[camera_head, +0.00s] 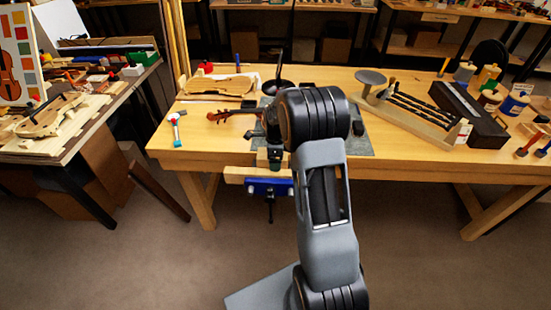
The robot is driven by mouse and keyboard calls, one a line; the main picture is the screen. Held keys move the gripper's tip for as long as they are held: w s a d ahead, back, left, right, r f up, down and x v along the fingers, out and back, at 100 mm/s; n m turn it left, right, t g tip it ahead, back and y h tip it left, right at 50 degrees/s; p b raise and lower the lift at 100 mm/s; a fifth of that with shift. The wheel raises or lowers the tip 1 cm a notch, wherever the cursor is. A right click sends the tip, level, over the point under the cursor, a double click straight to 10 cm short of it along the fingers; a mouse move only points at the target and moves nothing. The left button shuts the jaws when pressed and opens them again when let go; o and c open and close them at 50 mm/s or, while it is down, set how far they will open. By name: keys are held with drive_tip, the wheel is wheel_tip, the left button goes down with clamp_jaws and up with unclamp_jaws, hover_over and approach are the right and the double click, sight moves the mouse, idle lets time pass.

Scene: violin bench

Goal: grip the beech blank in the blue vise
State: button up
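The blue vise (262,187) is mounted at the front edge of the workbench, left of my forearm. A pale wooden bar (237,175) lies along its top; I cannot tell whether this is a wooden jaw or the beech blank. My gripper (275,163) points down just above the vise and overlaps the bar in the picture. Its fingers are small and dark, so I cannot tell whether they are open, shut or holding something. No separate beech blank can be made out. My arm hides the right part of the vise.
A violin (233,114) lies on the workbench (210,150) behind the vise, near a pale violin body (220,86). A wooden rack (418,114) and a dark case (467,114) stand at the right. The floor in front is clear.

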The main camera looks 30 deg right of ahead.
drive_tip(key=shift+w+d+r, duration=0.15)
drive_tip(key=shift+w, duration=0.1)
